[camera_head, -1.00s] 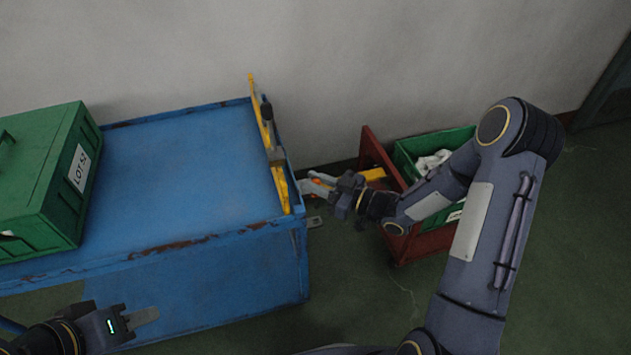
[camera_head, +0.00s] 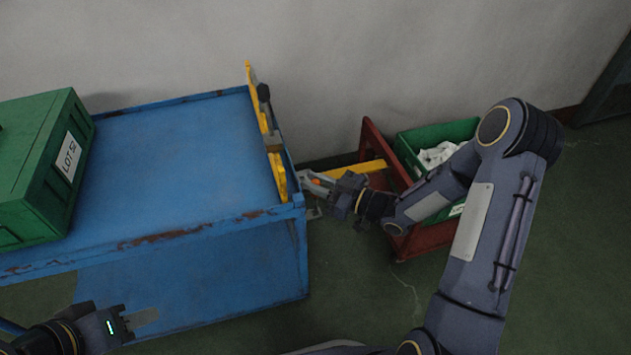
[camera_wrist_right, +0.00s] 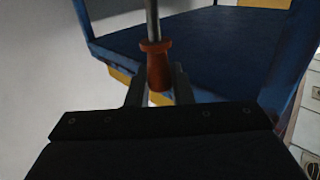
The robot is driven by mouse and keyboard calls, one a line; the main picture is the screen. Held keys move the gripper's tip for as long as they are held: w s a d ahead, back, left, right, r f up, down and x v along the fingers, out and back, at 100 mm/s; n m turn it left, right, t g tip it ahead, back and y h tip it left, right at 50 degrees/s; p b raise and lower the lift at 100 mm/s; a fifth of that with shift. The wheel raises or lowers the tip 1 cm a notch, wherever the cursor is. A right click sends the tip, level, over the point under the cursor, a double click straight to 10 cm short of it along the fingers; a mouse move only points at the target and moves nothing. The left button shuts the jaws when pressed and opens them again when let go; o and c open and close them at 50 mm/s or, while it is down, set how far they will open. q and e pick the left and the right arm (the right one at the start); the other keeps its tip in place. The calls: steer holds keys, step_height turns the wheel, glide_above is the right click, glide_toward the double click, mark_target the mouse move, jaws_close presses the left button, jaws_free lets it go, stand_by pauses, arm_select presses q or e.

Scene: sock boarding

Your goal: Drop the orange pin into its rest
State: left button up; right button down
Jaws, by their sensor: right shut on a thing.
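My right gripper (camera_head: 318,183) is shut on the orange pin (camera_head: 315,182), just off the right end of the blue cart. In the right wrist view the pin's orange handle (camera_wrist_right: 158,70) sits between the two fingers (camera_wrist_right: 158,92), with a grey metal shaft extending upward in the picture. A small metal tab (camera_head: 314,213) shows by the cart's right side; I cannot tell whether it is the pin's rest. My left gripper (camera_head: 140,318) is at the lower left, in front of the cart, its jaw opening unclear.
The blue cart (camera_head: 170,165) carries a green crate (camera_head: 40,165) labelled LOT 52 and a yellow bar (camera_head: 265,125) along its right edge. A red stand (camera_head: 425,243) holds a green bin (camera_head: 462,130) with white cloth. A yellow beam (camera_head: 372,167) shows behind the right gripper.

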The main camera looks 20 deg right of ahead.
mark_target(316, 209)
steer(key=shift+f+b, duration=3.45)
steer(key=shift+f, duration=0.45)
steer(key=c, duration=1.2)
jaws_free()
steer(key=p+v, duration=0.2)
steer(key=v, duration=0.5)
steer(key=shift+s+d, duration=0.25)
steer(key=shift+d, duration=0.05)
